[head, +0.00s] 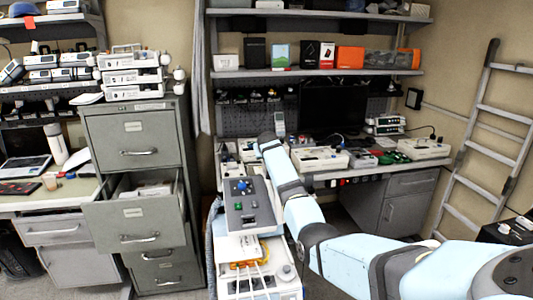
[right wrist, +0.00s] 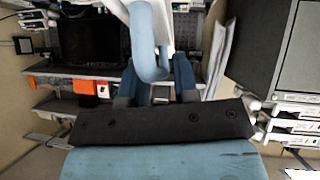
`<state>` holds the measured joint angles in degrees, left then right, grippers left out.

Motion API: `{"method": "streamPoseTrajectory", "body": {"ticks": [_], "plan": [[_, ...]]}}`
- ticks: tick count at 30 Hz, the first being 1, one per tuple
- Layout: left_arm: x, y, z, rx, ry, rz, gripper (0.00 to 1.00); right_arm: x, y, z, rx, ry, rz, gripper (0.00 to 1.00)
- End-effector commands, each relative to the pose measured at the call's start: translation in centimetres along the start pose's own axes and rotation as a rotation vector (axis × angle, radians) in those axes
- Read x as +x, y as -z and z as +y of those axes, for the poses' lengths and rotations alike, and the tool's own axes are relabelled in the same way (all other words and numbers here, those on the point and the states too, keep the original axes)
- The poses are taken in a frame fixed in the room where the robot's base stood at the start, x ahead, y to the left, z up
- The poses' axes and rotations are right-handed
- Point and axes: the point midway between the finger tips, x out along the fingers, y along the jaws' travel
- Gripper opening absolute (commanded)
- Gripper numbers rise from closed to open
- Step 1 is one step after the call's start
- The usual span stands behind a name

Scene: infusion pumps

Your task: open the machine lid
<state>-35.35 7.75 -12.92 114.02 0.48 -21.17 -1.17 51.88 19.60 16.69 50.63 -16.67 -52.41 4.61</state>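Which part is the lid is not clear. My right arm comes in from the right and passes beside the panel; its gripper is not clear in the head view. In the right wrist view, my right gripper's (right wrist: 157,80) two dark blue fingers stand apart. A pale blue curved piece (right wrist: 152,60) shows between them; I see no clear contact. My left gripper is not in view.
A grey filing cabinet (head: 137,119) with its middle drawer (head: 135,225) pulled out stands left of the machine. A workbench with several devices and a dark monitor (head: 333,107) is behind my arm. A ladder (head: 480,110) leans at the right wall.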

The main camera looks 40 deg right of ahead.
Motion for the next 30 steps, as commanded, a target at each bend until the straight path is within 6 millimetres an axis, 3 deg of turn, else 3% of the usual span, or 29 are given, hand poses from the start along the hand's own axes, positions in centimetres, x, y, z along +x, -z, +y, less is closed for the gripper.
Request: {"method": "streamPoseTrajectory", "body": {"ticks": [14, 20, 30], "plan": [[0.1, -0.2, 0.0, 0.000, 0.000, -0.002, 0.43, -0.9, 0.1, -0.1, 0.000, 0.001, 0.004, 0.37], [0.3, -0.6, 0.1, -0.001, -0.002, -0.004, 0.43, -4.1, -0.1, -0.1, 0.000, 0.001, 0.006, 0.37], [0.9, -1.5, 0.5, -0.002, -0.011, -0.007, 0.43, -11.2, -0.1, 0.0, 0.000, 0.001, 0.004, 0.37]]}}
